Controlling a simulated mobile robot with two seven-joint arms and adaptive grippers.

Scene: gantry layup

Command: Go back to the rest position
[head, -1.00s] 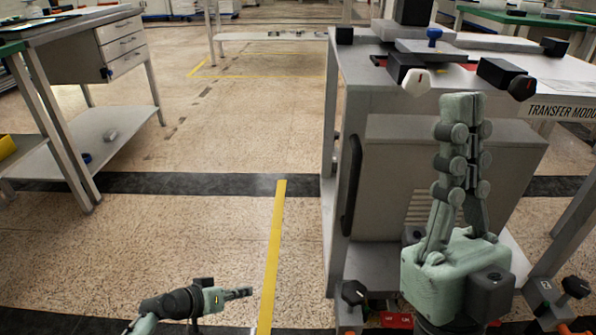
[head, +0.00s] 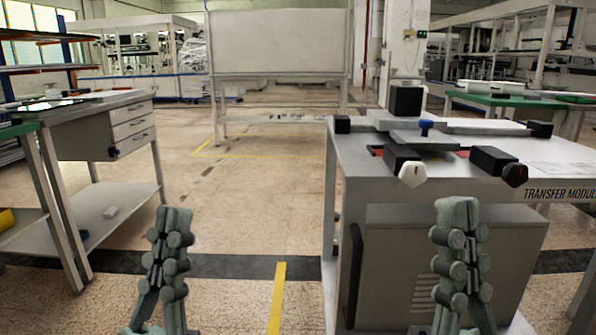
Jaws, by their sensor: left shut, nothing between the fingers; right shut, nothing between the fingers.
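My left gripper (head: 172,222) stands upright at the lower left of the head view, in front of open floor, with its greenish-grey fingers together and nothing between them. My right gripper (head: 457,212) stands upright at the lower right, also shut and empty. It overlaps the front of the transfer module (head: 350,160) in the picture; I cannot tell the gap between them. Both grippers are at a similar height, and my forearms are mostly below the picture's edge.
A workbench (head: 75,112) with drawers and a lower shelf stands at the left. Black blocks and a grey plate (head: 425,137) sit on the module top. A whiteboard (head: 280,42) stands behind. Floor with a yellow stripe (head: 277,300) is free in the middle.

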